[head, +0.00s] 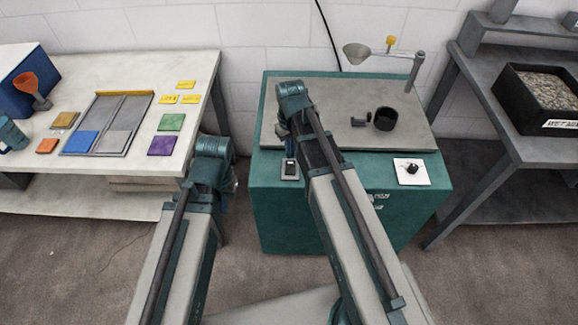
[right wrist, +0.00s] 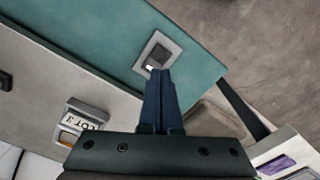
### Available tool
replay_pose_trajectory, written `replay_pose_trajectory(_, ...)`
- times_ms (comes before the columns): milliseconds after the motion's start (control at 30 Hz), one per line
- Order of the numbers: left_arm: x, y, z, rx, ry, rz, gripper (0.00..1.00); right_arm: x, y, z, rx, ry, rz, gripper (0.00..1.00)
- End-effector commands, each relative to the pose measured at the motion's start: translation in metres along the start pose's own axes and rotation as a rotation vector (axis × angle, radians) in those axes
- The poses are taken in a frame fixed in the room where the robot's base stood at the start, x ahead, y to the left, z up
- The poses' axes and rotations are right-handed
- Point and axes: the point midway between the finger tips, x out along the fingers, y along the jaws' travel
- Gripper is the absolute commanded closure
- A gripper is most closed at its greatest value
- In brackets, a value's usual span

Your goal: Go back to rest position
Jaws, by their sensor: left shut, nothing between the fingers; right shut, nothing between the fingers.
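My right gripper (right wrist: 160,72) is shut and empty in the right wrist view, its dark blue fingers together. Its tips overlap the edge of a grey plate with a black rocker switch (right wrist: 158,55) on the teal cabinet; I cannot tell whether they touch. In the head view the right gripper (head: 285,131) hangs below its wrist, just above the switch (head: 290,168), mostly hidden by the arm. My left gripper (head: 229,198) is mostly hidden behind its own wrist, low between the white table and the cabinet. It is shut with nothing visible in it.
The white table (head: 190,70) at left holds a tray (head: 148,112) and coloured tiles. A black bin (head: 505,100) stands right.

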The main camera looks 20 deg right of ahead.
Motion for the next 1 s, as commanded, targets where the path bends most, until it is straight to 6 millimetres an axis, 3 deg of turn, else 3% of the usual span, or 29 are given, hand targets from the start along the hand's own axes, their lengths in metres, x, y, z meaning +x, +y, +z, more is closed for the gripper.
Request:
replay_pose_trajectory(67, -0.002, 0.000, 0.000, 0.000, 0.000, 0.000, 1.00, -0.002, -0.005, 0.004, -0.004, -0.002, 0.002, 1.00)
replay_pose_trajectory(133, -0.008, -0.001, 0.001, 0.000, 0.000, 0.000, 1.00, -0.008, -0.023, 0.015, -0.015, -0.009, 0.009, 1.00)
replay_pose_trajectory(300, -0.028, -0.003, 0.002, 0.000, 0.000, 0.000, 1.00, -0.029, -0.086, 0.064, -0.057, -0.035, 0.047, 1.00)
replay_pose_trajectory(500, -0.041, -0.004, 0.002, 0.000, 0.000, 0.000, 1.00, -0.042, -0.128, 0.107, -0.084, -0.051, 0.087, 1.00)
replay_pose_trajectory(633, -0.042, -0.004, 0.003, 0.000, 0.000, 0.000, 1.00, -0.044, -0.136, 0.115, -0.088, -0.054, 0.098, 1.00)
replay_pose_trajectory(1000, -0.041, -0.004, 0.002, 0.000, 0.000, 0.000, 1.00, -0.043, -0.136, 0.114, -0.086, -0.055, 0.099, 1.00)
